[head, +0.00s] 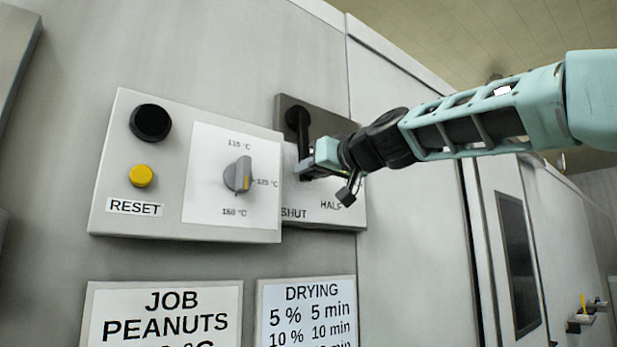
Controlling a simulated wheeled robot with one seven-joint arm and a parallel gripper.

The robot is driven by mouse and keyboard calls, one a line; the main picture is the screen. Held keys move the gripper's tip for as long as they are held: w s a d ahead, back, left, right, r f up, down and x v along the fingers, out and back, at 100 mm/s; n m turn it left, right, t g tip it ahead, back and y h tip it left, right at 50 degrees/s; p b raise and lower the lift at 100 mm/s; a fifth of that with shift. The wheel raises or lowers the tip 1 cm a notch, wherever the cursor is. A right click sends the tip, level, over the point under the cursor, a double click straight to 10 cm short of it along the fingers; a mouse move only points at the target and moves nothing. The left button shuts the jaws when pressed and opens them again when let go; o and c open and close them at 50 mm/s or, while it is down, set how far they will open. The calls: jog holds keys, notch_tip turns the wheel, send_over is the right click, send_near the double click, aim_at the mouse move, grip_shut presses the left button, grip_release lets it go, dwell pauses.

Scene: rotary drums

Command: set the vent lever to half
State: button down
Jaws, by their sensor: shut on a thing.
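The vent lever (303,143) is a black handle with a round pivot on a grey plate (338,216) on the machine wall. It hangs nearly straight down from the pivot. The plate carries the labels SHUT (293,213) at lower left and HALF (331,205) to its right. My gripper (308,172) comes in from the right and is shut on the lower part of the lever. The gripper hides the lever's tip and part of the plate, so I cannot tell exactly which mark it points to.
Left of the lever plate is a panel (110,180) with a black knob (151,122), a yellow button (141,176) marked RESET and a temperature dial (238,175) near 125 °C. Job (165,315) and drying (305,310) signs are below. Free space lies in front of the wall.

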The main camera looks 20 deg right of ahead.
jog(key=shift+w+d+r+n+b, duration=0.25)
jog(key=shift+d+n+b, duration=0.6)
jog(key=shift+w+d+r+n+b, duration=0.3)
jog(key=shift+d+n+b, duration=0.5)
jog(key=shift+d+b, duration=0.05)
jog(key=shift+w+d+r+n+b, duration=0.25)
jog(key=shift+d+n+b, duration=0.6)
jog(key=c, duration=1)
grip_release()
jog(key=shift+s, duration=0.1)
jog(key=b+v, duration=0.2)
jog(key=v, duration=0.6)
jog(key=b+v, duration=0.3)
jog(key=v, duration=0.6)
jog(key=shift+s+r, duration=0.1)
jog(key=shift+r, duration=0.1)
